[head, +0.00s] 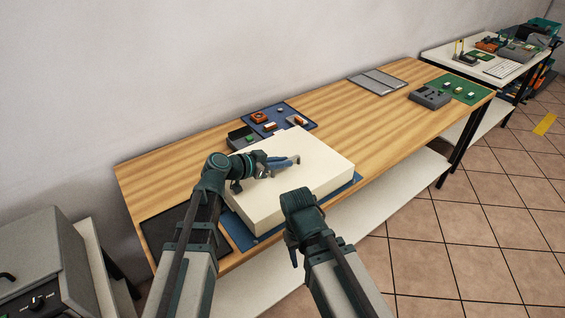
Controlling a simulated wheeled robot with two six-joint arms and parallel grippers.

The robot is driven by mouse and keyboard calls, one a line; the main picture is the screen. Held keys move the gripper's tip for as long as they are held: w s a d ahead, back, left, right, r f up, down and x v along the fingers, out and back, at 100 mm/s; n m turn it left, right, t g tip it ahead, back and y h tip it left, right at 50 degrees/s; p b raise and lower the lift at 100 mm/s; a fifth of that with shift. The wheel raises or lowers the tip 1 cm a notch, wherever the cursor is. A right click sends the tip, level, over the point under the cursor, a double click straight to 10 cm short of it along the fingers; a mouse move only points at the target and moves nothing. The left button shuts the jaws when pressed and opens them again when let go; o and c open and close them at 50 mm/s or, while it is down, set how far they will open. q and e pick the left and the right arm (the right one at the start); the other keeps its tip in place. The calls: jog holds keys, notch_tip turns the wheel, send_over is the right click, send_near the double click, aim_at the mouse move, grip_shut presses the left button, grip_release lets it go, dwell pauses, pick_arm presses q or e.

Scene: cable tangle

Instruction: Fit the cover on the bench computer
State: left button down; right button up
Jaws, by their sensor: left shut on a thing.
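A large cream box-shaped cover (315,175) lies over a blue mat (349,188) at the front of the wooden bench. No bench computer shows; anything beneath the cover is hidden. My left gripper (293,161) reaches across the cover's top from the left and is shut, with its fingertips low at the top face; the exact grip point is too small to make out. My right gripper (293,258) is at the bench's front edge, apart from the cover's top. It is mostly hidden by its own wrist, so its jaws cannot be read.
A blue mat with orange parts (270,130) and a small dark grey box (238,138) lie behind the cover. A grey panel (377,82), a grey device (429,97) and a green board (462,90) lie farther right. The bench between them is clear.

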pick_arm(q)
jog(key=shift+f+b, duration=0.6)
jog(key=shift+b, duration=0.05)
dwell(0.5)
jog(key=c, duration=0.8)
grip_release()
jog(key=p+v, duration=0.5)
jog(key=v, duration=0.7)
jog(key=shift+s+r, duration=0.15)
jog(key=shift+r, duration=0.05)
jog(key=shift+v, duration=0.75)
jog(key=shift+a+f, duration=0.1)
